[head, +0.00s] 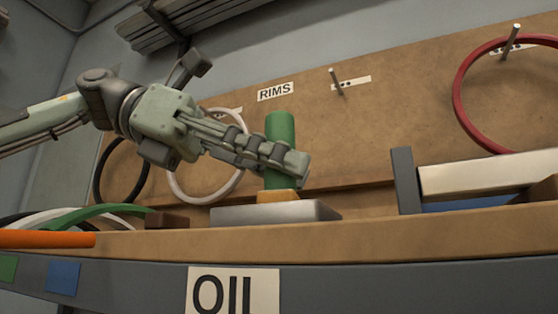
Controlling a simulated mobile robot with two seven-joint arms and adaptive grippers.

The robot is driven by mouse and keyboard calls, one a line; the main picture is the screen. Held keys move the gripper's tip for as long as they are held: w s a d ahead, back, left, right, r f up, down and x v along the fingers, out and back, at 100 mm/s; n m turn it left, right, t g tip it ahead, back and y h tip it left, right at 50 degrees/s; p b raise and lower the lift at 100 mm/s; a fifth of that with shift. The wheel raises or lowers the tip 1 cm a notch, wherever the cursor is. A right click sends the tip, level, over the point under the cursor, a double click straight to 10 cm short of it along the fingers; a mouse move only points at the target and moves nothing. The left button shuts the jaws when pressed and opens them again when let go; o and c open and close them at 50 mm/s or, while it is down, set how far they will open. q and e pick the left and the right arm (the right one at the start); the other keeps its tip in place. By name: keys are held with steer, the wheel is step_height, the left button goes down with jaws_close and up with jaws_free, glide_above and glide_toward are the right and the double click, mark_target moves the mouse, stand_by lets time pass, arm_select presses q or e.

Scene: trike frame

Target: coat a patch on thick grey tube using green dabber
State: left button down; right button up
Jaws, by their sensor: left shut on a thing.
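My left gripper (283,160) comes in from the left and is shut on the green dabber (281,128). The dabber stands about upright, with its green handle showing above and below the fingers. Its yellow-orange tip (278,196) is at the top of a flat grey block or tray (250,214); I cannot tell whether it touches or hovers just above. No thick grey tube can be made out for certain. A thick pale bar (480,174) lies at the right beside a dark grey upright (406,180). My right gripper is not in view.
A brown board behind carries a RIMS label (276,91), pegs, a red rim (463,100), a white rim (176,188) and a black rim (99,180). An OIL label (233,291) is on the front edge.

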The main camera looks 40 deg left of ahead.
mark_target(280, 124)
arm_select(q)
steer(key=shift+f, duration=0.2)
step_height(280, 124, up, 3)
steer(key=p, duration=0.2)
steer(key=shift+p, duration=0.35)
step_height(280, 124, up, 2)
steer(key=shift+r, duration=1.15)
